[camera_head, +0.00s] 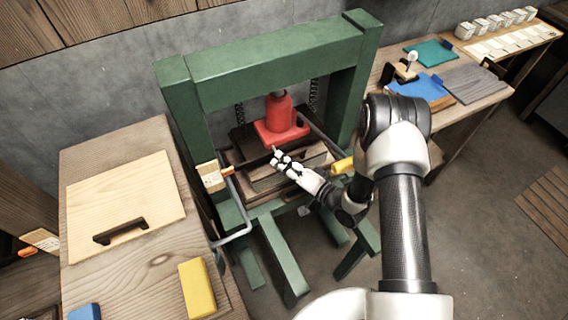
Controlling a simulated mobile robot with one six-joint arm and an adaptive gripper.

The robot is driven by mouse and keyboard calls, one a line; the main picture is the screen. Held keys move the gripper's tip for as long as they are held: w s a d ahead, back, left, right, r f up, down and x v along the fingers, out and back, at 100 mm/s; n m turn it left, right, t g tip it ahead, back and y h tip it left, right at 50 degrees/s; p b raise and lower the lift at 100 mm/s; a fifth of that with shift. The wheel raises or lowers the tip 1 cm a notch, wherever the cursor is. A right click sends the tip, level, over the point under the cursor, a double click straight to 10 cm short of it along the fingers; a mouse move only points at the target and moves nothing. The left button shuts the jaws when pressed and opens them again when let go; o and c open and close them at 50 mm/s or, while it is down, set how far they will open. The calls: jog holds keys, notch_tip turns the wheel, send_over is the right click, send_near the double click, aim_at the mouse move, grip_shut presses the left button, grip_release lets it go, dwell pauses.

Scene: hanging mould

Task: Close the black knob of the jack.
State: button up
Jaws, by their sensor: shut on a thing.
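The red jack (281,118) stands upright inside the green press frame (270,60), on the press bed. My gripper (276,151) reaches in from the lower right, and its fingertips are at the front foot of the jack. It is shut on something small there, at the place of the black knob. The knob itself is hidden by the fingers and too small to make out, so its turn position cannot be told.
Wooden plates (288,176) lie on the press bed under my gripper. Green posts flank the jack, and springs hang beside it. A wooden cabinet (90,160) stands at left, a workbench (470,115) at right. A yellow block (197,289) lies on the cabinet.

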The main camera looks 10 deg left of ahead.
jog(key=o, duration=1.1)
jog(key=v, duration=1.2)
